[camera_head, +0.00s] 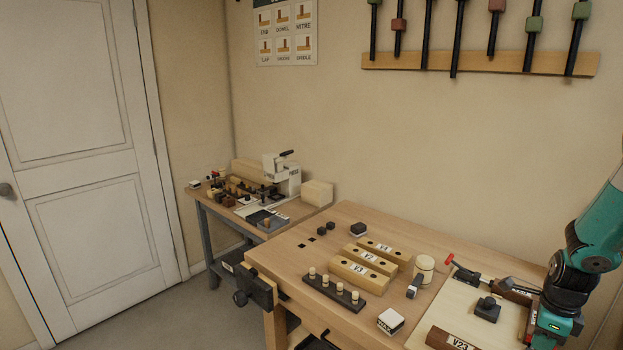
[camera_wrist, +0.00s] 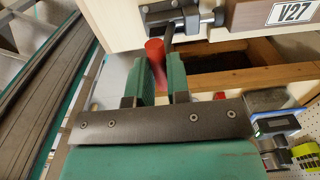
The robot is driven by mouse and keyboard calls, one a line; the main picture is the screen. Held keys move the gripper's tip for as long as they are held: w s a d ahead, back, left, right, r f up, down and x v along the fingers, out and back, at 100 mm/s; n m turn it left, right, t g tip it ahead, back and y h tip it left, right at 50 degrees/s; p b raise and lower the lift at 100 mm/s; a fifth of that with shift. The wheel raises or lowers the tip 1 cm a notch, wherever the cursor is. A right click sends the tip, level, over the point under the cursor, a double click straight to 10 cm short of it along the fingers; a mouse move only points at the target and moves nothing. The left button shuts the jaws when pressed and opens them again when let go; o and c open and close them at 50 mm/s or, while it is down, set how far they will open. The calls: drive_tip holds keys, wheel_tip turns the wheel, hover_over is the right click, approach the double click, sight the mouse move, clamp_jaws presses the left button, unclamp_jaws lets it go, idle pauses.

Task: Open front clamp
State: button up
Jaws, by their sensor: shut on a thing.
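In the wrist view, my gripper (camera_wrist: 160,60) has its two green fingers on either side of a red handle (camera_wrist: 154,50), and is shut on it. The handle stands at the edge of the light board, below a dark and metal clamp (camera_wrist: 172,14). The fingers hide part of the handle. In the head view my gripper is out of frame. Another clamp with a red handle (camera_head: 449,260) is seen at the back of the board there; the clamp my gripper holds does not show in that view.
The bench (camera_head: 330,225) carries yellow blocks (camera_head: 364,273), a dark peg strip (camera_head: 333,292) and a round wooden piece (camera_head: 424,268).

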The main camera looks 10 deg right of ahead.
drive_tip(key=shift+w+d, duration=0.3)
drive_tip(key=shift+d, duration=0.05)
drive_tip(key=o, duration=0.6)
drive_tip(key=shift+o, duration=0.2)
drive_tip(key=shift+r, duration=0.15)
wheel_tip(320, 180, up, 7)
drive_tip(key=p, duration=0.5)
